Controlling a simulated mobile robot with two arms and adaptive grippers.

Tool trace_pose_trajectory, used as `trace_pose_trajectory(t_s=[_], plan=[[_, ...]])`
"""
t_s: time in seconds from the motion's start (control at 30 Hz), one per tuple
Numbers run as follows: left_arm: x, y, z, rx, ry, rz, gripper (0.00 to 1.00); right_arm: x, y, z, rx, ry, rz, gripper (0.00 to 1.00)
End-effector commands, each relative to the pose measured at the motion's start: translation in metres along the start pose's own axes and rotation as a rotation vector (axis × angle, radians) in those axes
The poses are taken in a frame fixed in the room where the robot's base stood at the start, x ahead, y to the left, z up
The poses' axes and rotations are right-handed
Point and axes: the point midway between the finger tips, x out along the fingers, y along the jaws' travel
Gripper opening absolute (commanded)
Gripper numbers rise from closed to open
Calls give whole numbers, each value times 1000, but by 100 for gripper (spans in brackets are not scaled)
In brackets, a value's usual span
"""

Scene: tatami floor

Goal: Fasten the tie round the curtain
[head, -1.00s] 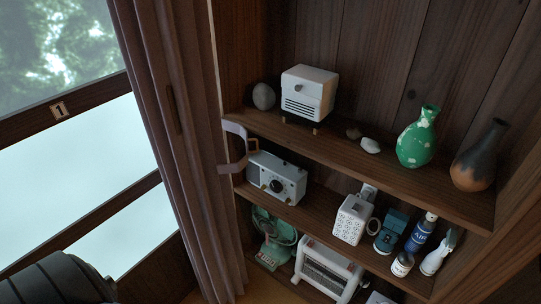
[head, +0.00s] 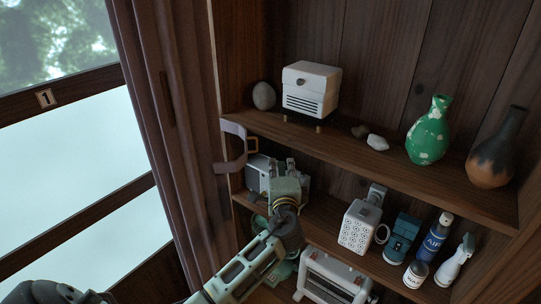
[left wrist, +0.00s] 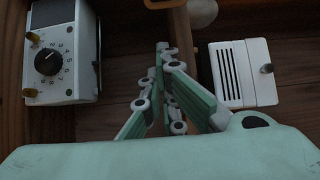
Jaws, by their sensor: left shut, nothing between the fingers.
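The mauve-brown curtain (head: 178,140) hangs in folds at the left of the shelves, beside the window. The tie is not closed round the curtain. My left gripper (head: 284,168) is in front of the middle shelf, right of and below the tie, partly covering the white radio. In the left wrist view its fingers (left wrist: 163,48) are together and empty. My right gripper is in neither view.
Shelves (head: 375,165) hold a white box-shaped appliance (head: 311,88), a grey stone (head: 264,96), a green vase (head: 428,132) and a dark vase (head: 490,150). The radio (left wrist: 61,55) is close to my left gripper. A patterned white box (head: 358,226) and bottles stand further right.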

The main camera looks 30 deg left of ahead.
Motion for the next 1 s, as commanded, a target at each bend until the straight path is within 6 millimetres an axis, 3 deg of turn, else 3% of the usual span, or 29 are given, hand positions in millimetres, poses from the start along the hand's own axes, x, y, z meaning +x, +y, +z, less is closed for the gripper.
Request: trace_pose_trajectory(t_s=[0.33, 0.9, 1.0], plan=[[12, 1, 0, 0, 0, 3, 0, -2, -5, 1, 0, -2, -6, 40], [103, 1, 1, 0, 0, 3, 0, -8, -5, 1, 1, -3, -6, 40], [89, 0, 14, 2, 2, 6, 0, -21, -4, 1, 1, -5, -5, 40]])
